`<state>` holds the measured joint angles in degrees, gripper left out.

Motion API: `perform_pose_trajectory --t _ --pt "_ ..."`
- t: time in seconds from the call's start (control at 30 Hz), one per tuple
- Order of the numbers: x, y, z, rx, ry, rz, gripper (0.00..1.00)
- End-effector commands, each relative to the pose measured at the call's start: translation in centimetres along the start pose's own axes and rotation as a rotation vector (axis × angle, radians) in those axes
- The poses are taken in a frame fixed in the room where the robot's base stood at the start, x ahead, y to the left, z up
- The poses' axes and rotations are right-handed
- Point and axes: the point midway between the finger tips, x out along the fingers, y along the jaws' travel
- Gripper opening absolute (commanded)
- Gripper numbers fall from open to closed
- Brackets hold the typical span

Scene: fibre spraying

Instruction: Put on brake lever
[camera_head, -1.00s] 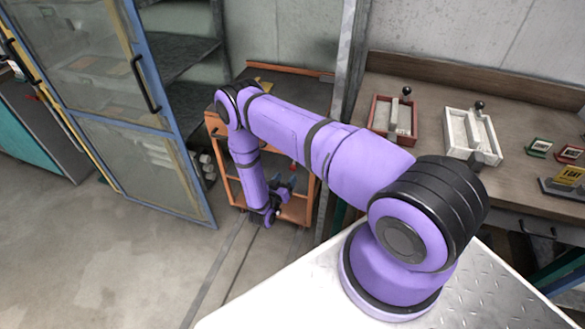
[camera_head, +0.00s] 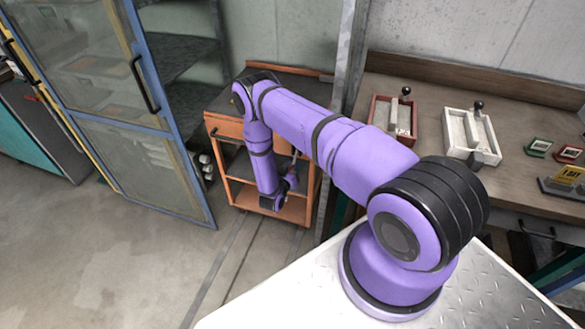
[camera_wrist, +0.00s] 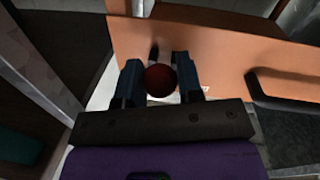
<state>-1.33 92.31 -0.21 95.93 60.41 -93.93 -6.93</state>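The brake lever's red ball knob (camera_wrist: 160,80) shows in the wrist view, with a short dark stem behind it, in front of an orange cart panel. My gripper (camera_wrist: 158,72) has its two dark fingers apart, one on each side of the knob. The knob nearly fills the gap, and I cannot tell whether the fingers touch it. In the head view my gripper (camera_head: 291,180) is low at the front of the orange cart (camera_head: 238,190). My arm partly hides the cart there, and the knob is not clear in that view.
A blue-framed glass cabinet door (camera_head: 165,150) stands open left of the cart. A workbench (camera_head: 430,85) to the right holds a red tray (camera_head: 377,112) and a white tray (camera_head: 456,135). The floor (camera_head: 110,260) in front of the cabinet is clear.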

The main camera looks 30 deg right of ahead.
Motion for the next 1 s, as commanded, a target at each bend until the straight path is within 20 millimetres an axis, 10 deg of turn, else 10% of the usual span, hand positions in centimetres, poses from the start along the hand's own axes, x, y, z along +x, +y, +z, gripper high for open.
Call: perform_pose_trajectory --t 0.1,1.0 --pt "0.0 0.0 0.0 0.0 0.0 0.0 0.0" --pt "-1.2 0.9 -3.4 -0.055 -0.462 -0.118 0.0"
